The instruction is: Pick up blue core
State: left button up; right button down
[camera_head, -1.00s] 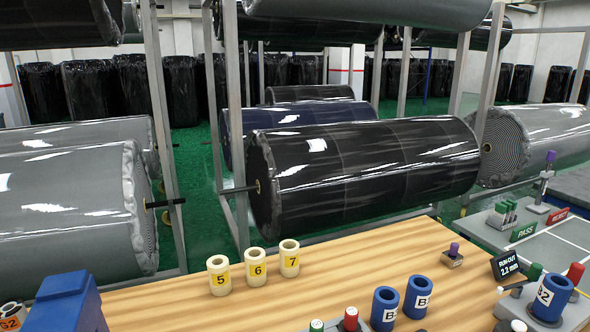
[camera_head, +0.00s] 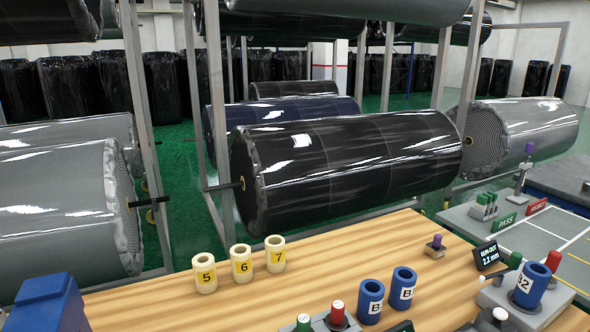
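Two hollow blue cores stand upright side by side on the wooden table: one blue core (camera_head: 368,304) and, just right and behind it, another blue core (camera_head: 402,290). Each has a white label starting with "B"; the rest of the labels is hard to read. Neither of my grippers shows in the head view.
Cream cores 5 (camera_head: 205,275), 6 (camera_head: 241,266) and 7 (camera_head: 275,255) stand on the wooden table (camera_head: 330,262). A run-out display (camera_head: 488,256) and a purple-topped piece (camera_head: 435,245) are at its right. A blue block (camera_head: 48,302) fills the lower left. The table's middle is clear.

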aim_at(533, 279)
jog(key=l+z, duration=0.2)
jog(key=z, duration=0.2)
jog(key=l+z, duration=0.2)
jog(key=z, duration=0.25)
jog(key=l+z, duration=0.2)
jog(key=z, duration=0.2)
